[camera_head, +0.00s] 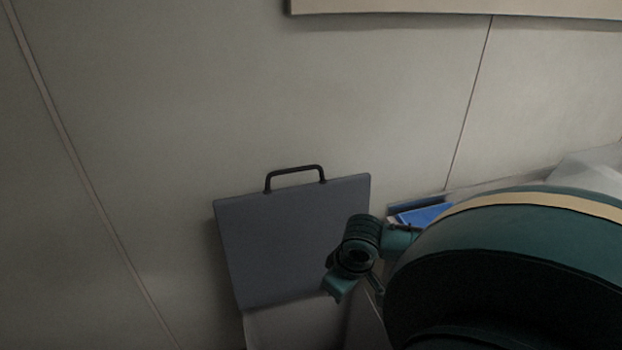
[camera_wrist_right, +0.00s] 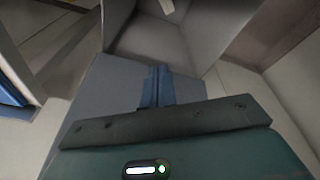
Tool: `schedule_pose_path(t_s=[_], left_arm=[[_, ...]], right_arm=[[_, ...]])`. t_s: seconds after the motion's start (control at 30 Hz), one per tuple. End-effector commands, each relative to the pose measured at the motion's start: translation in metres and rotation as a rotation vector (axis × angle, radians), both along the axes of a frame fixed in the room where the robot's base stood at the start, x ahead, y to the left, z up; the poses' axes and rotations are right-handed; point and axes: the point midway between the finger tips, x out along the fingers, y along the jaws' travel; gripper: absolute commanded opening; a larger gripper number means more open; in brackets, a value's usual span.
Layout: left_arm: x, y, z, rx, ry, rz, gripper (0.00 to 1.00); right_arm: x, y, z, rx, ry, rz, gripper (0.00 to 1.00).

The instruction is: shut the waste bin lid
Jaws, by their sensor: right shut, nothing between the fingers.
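The waste bin lid (camera_head: 290,240) is a flat grey panel standing raised and slightly tilted near the wall, with a black handle (camera_head: 295,174) on its top edge. The pale bin body (camera_head: 290,325) shows only in part below it. In the right wrist view, the lid (camera_wrist_right: 105,85) lies behind my fingers and the open bin (camera_wrist_right: 150,38) is at the top. My right gripper (camera_wrist_right: 158,75) is shut and empty, in front of the lid; I cannot tell whether it touches. In the head view my right arm covers the lid's lower right corner. My left gripper is out of view.
A pale wall (camera_head: 150,150) stands behind the lid. A blue object (camera_head: 422,215) and a pale surface lie at right, partly behind my arm. In the wrist view, a blue-edged item (camera_wrist_right: 12,90) is at the left. Room left of the lid is clear.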

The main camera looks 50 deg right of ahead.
Motion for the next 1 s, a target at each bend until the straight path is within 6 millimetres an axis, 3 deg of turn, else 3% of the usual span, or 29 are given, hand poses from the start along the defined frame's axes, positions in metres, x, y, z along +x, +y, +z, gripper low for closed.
schedule_pose_path(t_s=[0.03,0.1,0.3,0.43,0.63,0.8,1.0], left_arm=[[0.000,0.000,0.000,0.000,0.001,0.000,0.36],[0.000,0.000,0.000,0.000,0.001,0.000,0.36],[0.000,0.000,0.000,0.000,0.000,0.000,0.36],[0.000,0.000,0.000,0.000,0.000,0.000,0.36],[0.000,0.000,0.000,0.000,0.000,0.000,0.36],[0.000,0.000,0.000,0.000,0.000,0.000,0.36],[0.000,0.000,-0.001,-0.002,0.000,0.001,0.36]], right_arm=[[0.012,-0.021,0.014,-0.024,-0.002,-0.029,0.00],[0.026,-0.042,0.033,-0.033,-0.004,-0.081,0.00],[0.073,-0.087,0.108,-0.047,-0.048,-0.248,0.00],[0.104,-0.102,0.169,-0.044,-0.103,-0.361,0.00],[0.140,-0.099,0.249,-0.016,-0.189,-0.493,0.00],[0.153,-0.092,0.280,0.007,-0.226,-0.542,0.00],[0.159,-0.094,0.268,0.010,-0.226,-0.549,0.00]])
